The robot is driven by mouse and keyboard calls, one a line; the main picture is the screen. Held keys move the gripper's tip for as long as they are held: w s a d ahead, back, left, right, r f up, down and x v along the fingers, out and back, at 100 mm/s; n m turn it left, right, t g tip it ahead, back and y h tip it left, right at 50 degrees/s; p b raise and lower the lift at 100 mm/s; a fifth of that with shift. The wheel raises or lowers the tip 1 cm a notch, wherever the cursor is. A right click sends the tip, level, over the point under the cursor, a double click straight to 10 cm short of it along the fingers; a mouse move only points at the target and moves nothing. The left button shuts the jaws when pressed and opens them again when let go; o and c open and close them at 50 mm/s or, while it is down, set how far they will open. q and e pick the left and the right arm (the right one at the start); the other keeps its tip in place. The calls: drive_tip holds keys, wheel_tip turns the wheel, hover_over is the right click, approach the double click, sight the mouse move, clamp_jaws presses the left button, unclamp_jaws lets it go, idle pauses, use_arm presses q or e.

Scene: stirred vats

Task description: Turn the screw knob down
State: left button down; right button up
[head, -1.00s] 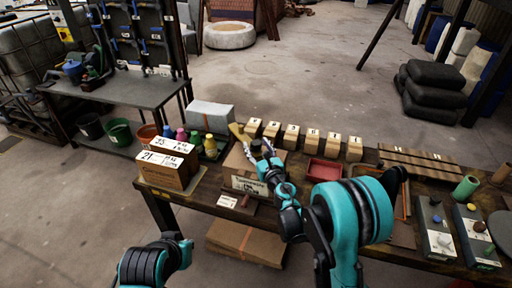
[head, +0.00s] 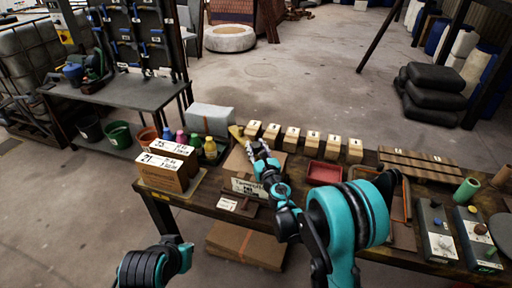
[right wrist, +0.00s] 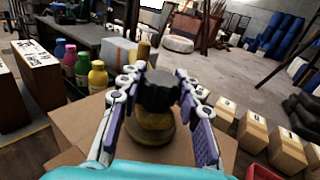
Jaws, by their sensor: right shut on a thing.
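The dark ribbed screw knob (right wrist: 160,92) sits upright on a brass-coloured round base (right wrist: 152,130) on a cardboard-brown block in the right wrist view. My right gripper (right wrist: 160,80) has one finger on each side of the knob and is shut on it.
A row of labelled wooden blocks (head: 292,138) runs behind, with a red tray (head: 324,172) to the right. Control boxes (head: 437,232) are at the far right.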

sight(257, 145)
drive_tip(key=m+h, duration=0.1)
drive_tip(key=h, duration=0.1)
drive_tip(key=m+h, duration=0.2)
drive_tip(key=h, duration=0.1)
drive_tip(key=shift+a+m+t+h, duration=0.2)
drive_tip(key=shift+m+t+h, duration=0.1)
drive_tip(key=shift+t, duration=0.1)
drive_tip(key=m+g+h, duration=0.1)
drive_tip(key=m+h, duration=0.1)
drive_tip(key=h, duration=0.2)
drive_tip(key=m+g+h, duration=0.1)
drive_tip(key=m+h, duration=0.2)
drive_tip(key=h, duration=0.1)
drive_tip(key=m+g+h, duration=0.4)
drive_tip(key=m+h, duration=0.1)
drive_tip(key=shift+d+g+h, duration=0.15)
drive_tip(key=shift+g+h, duration=0.15)
drive_tip(key=shift+d+m+g+h+p, duration=0.1)
drive_tip(key=shift+m+g+h+p, duration=0.1)
drive_tip(key=shift+m+g+h, duration=0.85)
drive_tip(key=shift+m+g+h+p, duration=0.3)
drive_tip(key=shift+m+g, duration=0.45)
drive_tip(key=shift+g, duration=1)
drive_tip(key=o, duration=1.2)
wheel_tip(257, 145, up, 10)
